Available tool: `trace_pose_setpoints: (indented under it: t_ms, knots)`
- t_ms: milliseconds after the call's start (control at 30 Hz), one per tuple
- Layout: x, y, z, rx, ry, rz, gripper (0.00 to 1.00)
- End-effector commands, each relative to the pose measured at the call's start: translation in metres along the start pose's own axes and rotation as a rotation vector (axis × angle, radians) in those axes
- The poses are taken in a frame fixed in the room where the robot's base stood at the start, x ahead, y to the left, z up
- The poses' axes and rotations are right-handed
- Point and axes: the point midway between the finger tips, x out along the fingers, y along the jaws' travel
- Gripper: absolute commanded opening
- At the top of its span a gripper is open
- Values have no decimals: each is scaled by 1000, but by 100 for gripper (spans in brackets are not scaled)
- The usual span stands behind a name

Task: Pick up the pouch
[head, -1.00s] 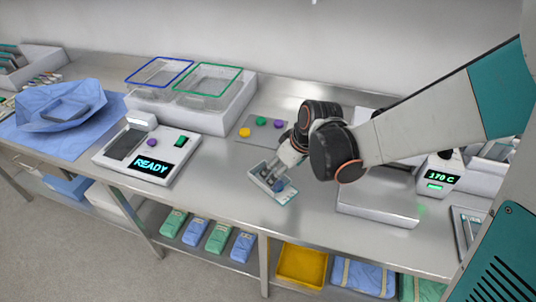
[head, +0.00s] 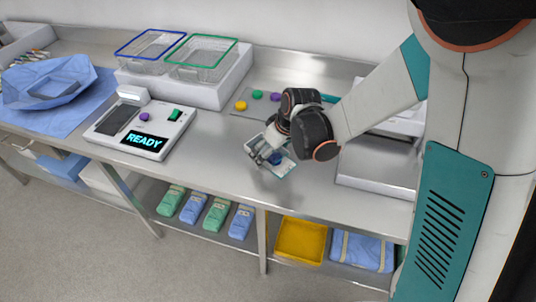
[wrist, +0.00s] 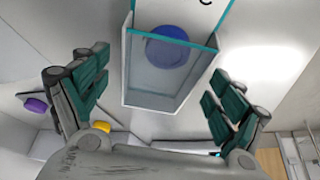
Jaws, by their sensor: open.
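The pouch (head: 284,168) is a small clear and white packet with teal edges and a round blue item inside. It lies on the steel counter, right of the READY device. My gripper (head: 264,153) is just over its left part, partly hiding it. In the wrist view, the pouch (wrist: 150,85) shows at the top middle, between the two spread fingers. My gripper (wrist: 160,78) is open and empty there, with a visible space on each side of the pouch. I cannot tell the exact height of the fingers above the counter.
The READY device (head: 155,140) stands left. Behind is a white stand (head: 200,93) with blue-rimmed and green-rimmed baskets. A grey mat with yellow (head: 241,105), green and purple discs lies behind the pouch. A steel box (head: 375,170) stands to the right. Bare counter lies in front.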

Motion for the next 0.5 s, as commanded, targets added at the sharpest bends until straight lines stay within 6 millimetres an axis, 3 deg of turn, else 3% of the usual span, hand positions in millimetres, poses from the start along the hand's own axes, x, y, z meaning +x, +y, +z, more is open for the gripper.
trace_pose_setpoints:
  t_ms: [67,267,500]
  knots:
    - [-1,0,0,0,0,0,88]
    - [-1,0,0,0,0,0,45]
    - [-1,0,0,0,0,0,39]
